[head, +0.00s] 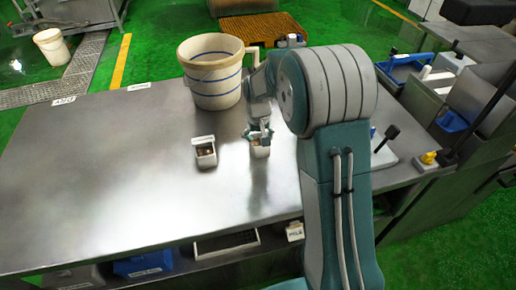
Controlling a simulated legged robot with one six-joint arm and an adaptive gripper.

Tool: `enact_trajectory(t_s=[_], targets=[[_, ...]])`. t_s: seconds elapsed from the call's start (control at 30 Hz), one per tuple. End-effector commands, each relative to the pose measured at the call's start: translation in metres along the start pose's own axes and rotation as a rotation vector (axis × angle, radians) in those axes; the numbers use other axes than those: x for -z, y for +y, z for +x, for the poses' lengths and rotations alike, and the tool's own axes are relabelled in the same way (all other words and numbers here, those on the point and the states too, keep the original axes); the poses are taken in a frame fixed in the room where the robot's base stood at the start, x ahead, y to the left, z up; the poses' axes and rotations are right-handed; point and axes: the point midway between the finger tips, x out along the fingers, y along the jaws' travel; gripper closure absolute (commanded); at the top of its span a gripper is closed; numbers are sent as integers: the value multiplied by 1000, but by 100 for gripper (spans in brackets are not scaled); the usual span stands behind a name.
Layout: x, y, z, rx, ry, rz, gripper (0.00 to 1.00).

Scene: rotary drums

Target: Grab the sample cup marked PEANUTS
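No PEANUTS marking is readable on either cup.
A large cream bucket (214,88) with blue bands stands behind the cups. Blue and grey bins (404,68) and a board with black-handled tools (385,145) are at the right. The table's left half is clear. A lower shelf holds trays (226,244).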

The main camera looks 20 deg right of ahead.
Motion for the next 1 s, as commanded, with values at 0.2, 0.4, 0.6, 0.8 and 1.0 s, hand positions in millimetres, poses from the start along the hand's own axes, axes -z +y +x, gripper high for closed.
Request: enact_trajectory(t_s=[0.2,0.4,0.6,0.8,1.0], targets=[[-11,-6,24,8,-52,-3,0],[-10,-7,25,7,-52,-2,62],[-10,-8,24,8,-51,-2,62],[-9,-9,9,8,-49,-3,62],[-22,-12,-24,7,-45,-5,86]])
